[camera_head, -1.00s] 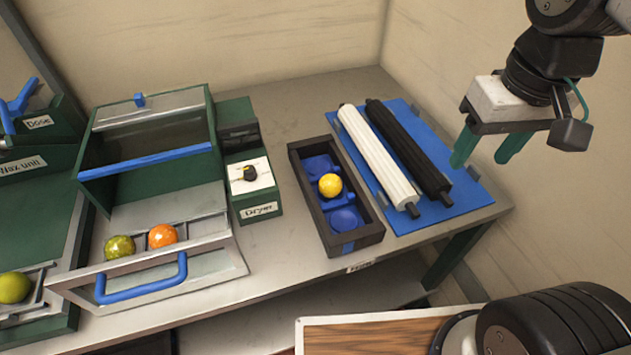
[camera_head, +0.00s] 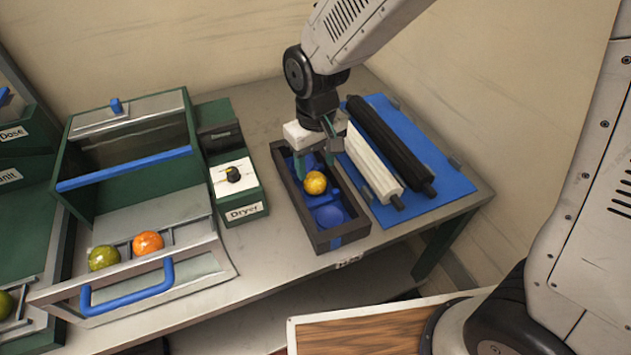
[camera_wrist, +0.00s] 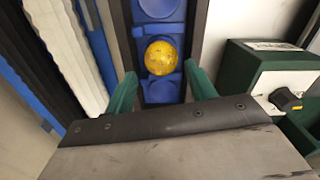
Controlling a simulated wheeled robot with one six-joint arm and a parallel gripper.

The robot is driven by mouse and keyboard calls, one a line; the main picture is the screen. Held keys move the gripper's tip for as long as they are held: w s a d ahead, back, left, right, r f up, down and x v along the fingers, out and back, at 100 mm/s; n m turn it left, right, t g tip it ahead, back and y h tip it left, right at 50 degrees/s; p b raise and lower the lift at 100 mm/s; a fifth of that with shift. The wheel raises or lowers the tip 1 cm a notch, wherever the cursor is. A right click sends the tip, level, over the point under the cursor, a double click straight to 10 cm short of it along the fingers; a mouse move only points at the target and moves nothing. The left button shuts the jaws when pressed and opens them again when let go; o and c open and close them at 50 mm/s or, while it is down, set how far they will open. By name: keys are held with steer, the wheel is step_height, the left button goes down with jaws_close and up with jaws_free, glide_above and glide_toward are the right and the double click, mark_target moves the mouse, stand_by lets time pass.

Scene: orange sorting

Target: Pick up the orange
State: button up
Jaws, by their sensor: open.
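An orange fruit (camera_head: 148,243) sits in the pulled-out metal tray (camera_head: 205,268) of the dryer, right of a green-yellow fruit (camera_head: 104,258). A yellow-orange fruit (camera_head: 315,183) sits in a blue cup of the dark narrow box (camera_head: 361,232). My gripper (camera_head: 314,168) is open over the back part of this box, pointing down. In the wrist view, the green fingers of my gripper (camera_wrist: 160,88) are apart on either side of the box's blue insert, and the yellow fruit (camera_wrist: 161,58) shows between and beyond them. Nothing is held.
A white roller (camera_head: 372,170) and a black roller (camera_head: 390,143) lie on a blue mat (camera_head: 447,180) right of the box. The dryer control unit (camera_head: 240,195) with a knob stands to its left. Another green fruit (camera_head: 5,304) is at the left edge.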

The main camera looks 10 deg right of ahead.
mark_target(315, 175)
step_height(315, 175, down, 5)
steer(key=shift+w+a, duration=0.1)
steer(key=shift+w, duration=0.05)
steer(key=c, duration=0.6)
